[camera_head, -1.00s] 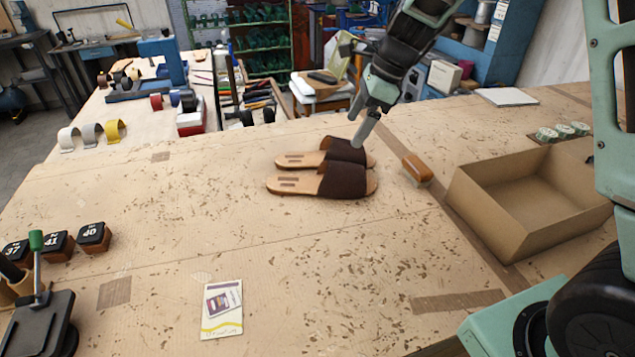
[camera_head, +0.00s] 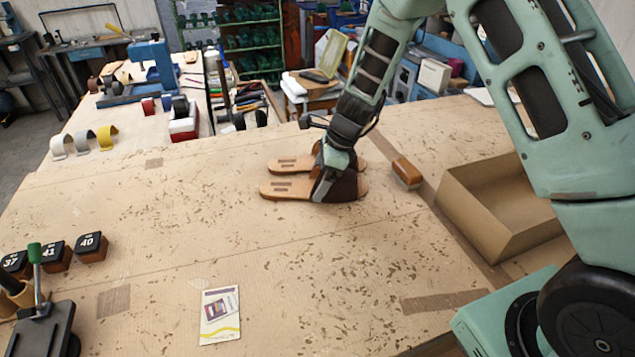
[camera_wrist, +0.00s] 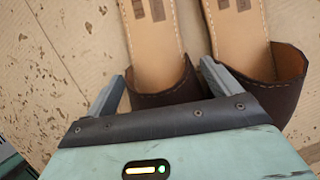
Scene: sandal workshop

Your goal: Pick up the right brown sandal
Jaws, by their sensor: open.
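Two brown sandals with tan insoles and dark straps lie side by side on the table, straps toward the right in the head view. The nearer one, which I take as the right sandal (camera_head: 283,190), also shows in the wrist view (camera_wrist: 152,50). The far, left sandal (camera_head: 288,165) shows at the right in the wrist view (camera_wrist: 238,40). My gripper (camera_head: 323,192) is open and low over the near sandal's strap. In the wrist view, its fingers (camera_wrist: 163,75) lie on either side of that strap, one in the gap between the sandals. Contact cannot be told.
A brown-handled brush (camera_head: 407,173) lies right of the sandals, and an open cardboard box (camera_head: 480,205) stands beyond it. A card (camera_head: 220,316) lies at the front. Numbered blocks (camera_head: 91,247) stand at the left. The table between is clear.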

